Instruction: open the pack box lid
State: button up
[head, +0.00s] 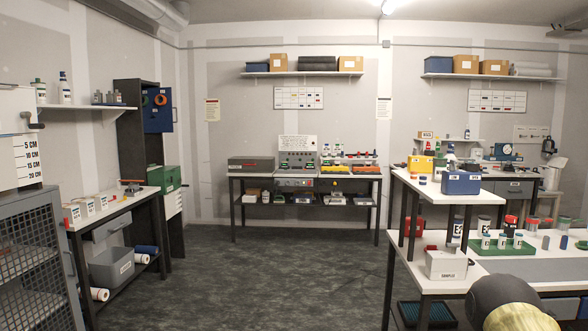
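No box here carries a label that I can read as the pack box, so I cannot tell which one it is. A grey box (251,164) with a flat, closed-looking top sits at the left end of the back bench. A green box (164,179) stands by the left wall beside the dark shelf unit. A white box (446,264) with a dark label stands on the near right bench. A blue box (461,183) stands on the raised table at right. My gripper is not in view. A rounded dark and tan part at the bottom right seems to be my arm.
The dark floor (260,275) is clear in the middle. The back bench (306,176) stands against the far wall. A white-topped bench (112,211) and a mesh cage (35,285) line the left. Bottles crowd the near right bench (425,281), around a green tray (505,251).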

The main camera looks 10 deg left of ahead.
aim_at(234, 163)
jog(key=u, duration=0.1)
jog(key=i, duration=2.8)
jog(key=u, duration=0.3)
jog(key=i, duration=1.65)
jog(key=u, duration=0.35)
jog(key=i, duration=1.7)
jog(key=u, duration=0.45)
jog(key=i, duration=2.2)
jog(key=u, duration=0.15)
